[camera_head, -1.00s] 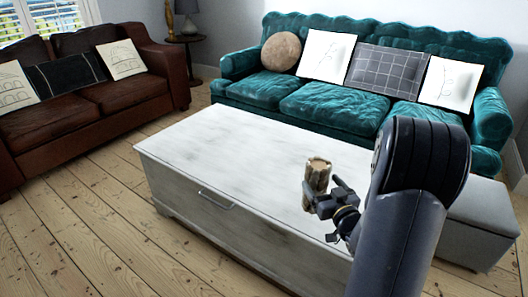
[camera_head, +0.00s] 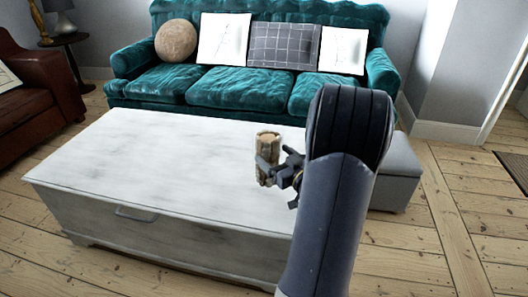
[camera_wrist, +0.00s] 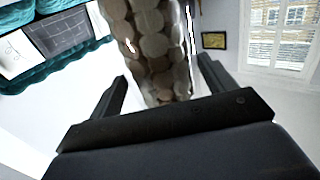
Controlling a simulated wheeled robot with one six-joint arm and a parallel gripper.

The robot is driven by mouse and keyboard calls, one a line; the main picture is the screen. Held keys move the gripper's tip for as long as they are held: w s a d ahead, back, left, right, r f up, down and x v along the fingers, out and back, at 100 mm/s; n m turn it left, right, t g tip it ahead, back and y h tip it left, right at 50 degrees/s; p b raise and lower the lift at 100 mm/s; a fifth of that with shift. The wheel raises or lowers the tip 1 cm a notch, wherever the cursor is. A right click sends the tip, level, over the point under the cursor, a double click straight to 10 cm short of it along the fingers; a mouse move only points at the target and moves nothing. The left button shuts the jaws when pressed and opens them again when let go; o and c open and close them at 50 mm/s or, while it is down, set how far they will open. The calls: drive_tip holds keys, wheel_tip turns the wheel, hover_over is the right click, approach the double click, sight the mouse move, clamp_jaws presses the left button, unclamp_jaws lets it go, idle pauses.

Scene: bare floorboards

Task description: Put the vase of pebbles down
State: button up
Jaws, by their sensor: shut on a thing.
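The vase of pebbles (camera_head: 268,146) is a small clear vessel filled with brown and beige stones. My gripper (camera_head: 268,166) is shut on it and holds it upright or nearly so. In the head view it overlaps the top of the white chest-like table (camera_head: 130,160); I cannot tell how high above the top it is. In the wrist view the vase (camera_wrist: 152,45) stands between the two fingers (camera_wrist: 160,88), its top cut off by the frame edge.
The white tabletop is bare left of the vase. A teal sofa (camera_head: 240,87) with cushions stands behind the table. A grey ottoman (camera_head: 398,175) is at its right end, partly behind my arm. A brown leather sofa (camera_head: 40,115) is at left. Open floorboards lie at right.

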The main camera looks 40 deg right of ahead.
drive_tip(key=b, duration=0.3)
hover_over(275, 189)
drive_tip(key=shift+w+d+f, duration=0.1)
drive_tip(key=shift+w+f, duration=0.05)
drive_tip(key=shift+f, duration=1.55)
drive_tip(key=shift+w+d+f, duration=0.1)
drive_tip(key=shift+f, duration=1.6)
drive_tip(key=shift+f, duration=0.2)
drive_tip(key=o, duration=2)
drive_tip(key=shift+f, duration=0.1)
drive_tip(key=s, duration=0.4)
drive_tip(key=s+p, duration=0.1)
drive_tip(key=s, duration=0.3)
drive_tip(key=s+p, duration=0.1)
drive_tip(key=s, duration=0.3)
drive_tip(key=shift+a, duration=0.3)
